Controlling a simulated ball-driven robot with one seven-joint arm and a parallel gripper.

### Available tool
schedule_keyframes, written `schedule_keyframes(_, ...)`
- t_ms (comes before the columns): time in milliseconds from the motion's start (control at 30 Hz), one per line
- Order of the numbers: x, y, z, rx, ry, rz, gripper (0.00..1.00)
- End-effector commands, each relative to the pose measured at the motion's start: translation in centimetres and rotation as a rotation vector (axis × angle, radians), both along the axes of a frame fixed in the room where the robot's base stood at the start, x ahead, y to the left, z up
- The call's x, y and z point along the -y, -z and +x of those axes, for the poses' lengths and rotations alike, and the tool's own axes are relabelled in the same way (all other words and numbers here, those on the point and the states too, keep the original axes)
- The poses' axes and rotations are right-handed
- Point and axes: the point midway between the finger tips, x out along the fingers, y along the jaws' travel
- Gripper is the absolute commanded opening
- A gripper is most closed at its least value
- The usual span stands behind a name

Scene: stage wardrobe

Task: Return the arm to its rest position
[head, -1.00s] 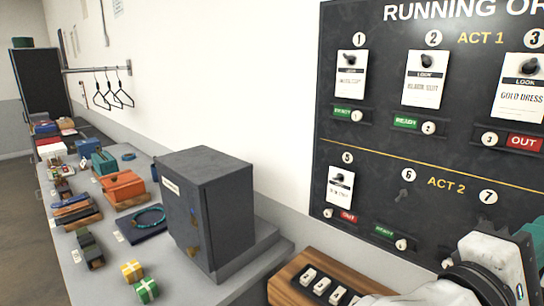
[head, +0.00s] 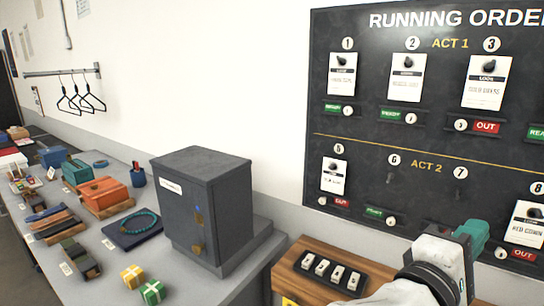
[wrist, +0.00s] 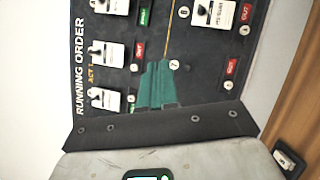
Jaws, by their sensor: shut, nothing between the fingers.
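My arm enters at the lower right of the head view, with white and black links. My gripper (head: 474,234) is the teal part at its end, in front of the lower part of the running order board. In the wrist view its teal fingers (wrist: 158,68) are together, with nothing seen between them. The running order board (head: 425,130) hangs on the wall and carries numbered pegs, cards and green or red tags. I cannot tell how far the fingertips are from the board, but nothing shows them touching it.
A wooden block with white switches (head: 285,268) stands below the board. A dark grey cabinet (head: 205,210) stands on the grey table (head: 205,290), which bears boxes, a necklace and several small items at left. A rail with hangers (head: 62,71) is on the wall.

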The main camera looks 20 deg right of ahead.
Motion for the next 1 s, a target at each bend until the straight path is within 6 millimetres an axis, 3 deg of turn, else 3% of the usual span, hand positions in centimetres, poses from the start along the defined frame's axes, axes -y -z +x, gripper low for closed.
schedule_keyframes(167,1.0,4.0,0.4,0.024,-0.066,0.133,0.0)
schedule_keyframes(367,1.9,10.5,0.7,0.062,-0.141,0.363,0.0)
schedule_keyframes(467,2.1,15.2,0.3,0.084,-0.167,0.53,0.0)
schedule_keyframes(567,1.6,21.4,-0.8,0.108,-0.171,0.757,0.0)
schedule_keyframes(700,-0.5,30.2,-3.9,0.135,-0.105,1.105,0.0)
schedule_keyframes(800,-2.8,35.4,-7.1,0.143,-0.009,1.336,0.0)
schedule_keyframes(900,-5.3,39.3,-10.4,0.142,0.107,1.526,0.0)
schedule_keyframes(1000,-7.5,41.6,-13.2,0.136,0.215,1.66,0.0)
